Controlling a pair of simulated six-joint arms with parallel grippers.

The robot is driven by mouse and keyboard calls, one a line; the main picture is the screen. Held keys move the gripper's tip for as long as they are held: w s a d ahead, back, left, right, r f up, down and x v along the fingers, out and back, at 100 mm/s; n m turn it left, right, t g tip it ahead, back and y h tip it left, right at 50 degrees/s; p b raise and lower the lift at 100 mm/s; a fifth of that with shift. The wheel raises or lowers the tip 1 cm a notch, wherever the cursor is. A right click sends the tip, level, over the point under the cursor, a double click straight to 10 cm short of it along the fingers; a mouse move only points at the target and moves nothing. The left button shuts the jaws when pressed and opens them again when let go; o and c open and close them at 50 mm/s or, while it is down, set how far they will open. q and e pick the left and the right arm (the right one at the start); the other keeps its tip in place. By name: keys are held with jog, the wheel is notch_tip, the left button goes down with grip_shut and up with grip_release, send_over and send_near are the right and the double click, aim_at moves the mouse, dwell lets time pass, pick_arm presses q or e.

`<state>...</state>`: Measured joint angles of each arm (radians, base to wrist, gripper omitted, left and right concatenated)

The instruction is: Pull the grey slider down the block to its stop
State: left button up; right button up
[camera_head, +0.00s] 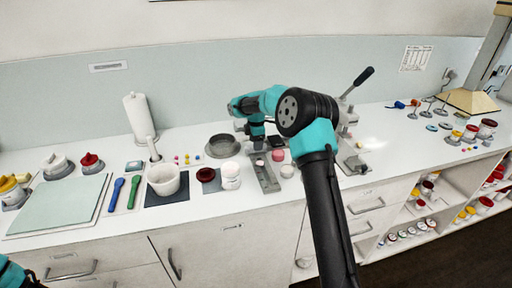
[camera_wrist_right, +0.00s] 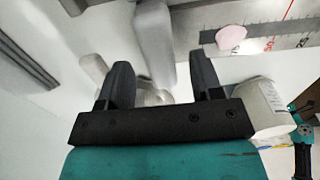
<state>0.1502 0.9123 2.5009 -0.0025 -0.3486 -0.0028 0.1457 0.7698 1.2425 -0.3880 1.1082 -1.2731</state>
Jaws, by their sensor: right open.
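My right gripper (camera_head: 257,144) is over the back of a grey graduated plate (camera_head: 268,181) on the counter. In the right wrist view its two dark fingers (camera_wrist_right: 162,84) are apart. A pale grey bar-shaped part (camera_wrist_right: 154,42) shows beyond the gap between them, and I cannot tell whether it is the slider or its block. Nothing is clearly held. The graduated plate (camera_wrist_right: 275,36) shows at upper right there, with a pink piece (camera_wrist_right: 231,37) on it. In the head view my gripper and arm hide part of this area. Only a piece of my left arm shows at lower left.
A white jar (camera_wrist_right: 262,104) is close beside the right finger. In the head view a grey bowl (camera_head: 220,146), a dark red dish (camera_head: 206,175) and a white jar (camera_head: 230,176) stand left of the plate. A lever (camera_head: 357,83) rises behind my right arm.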

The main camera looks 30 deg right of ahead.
jog(key=shift+f, duration=1.25)
jog(key=shift+c, duration=0.3)
grip_shut()
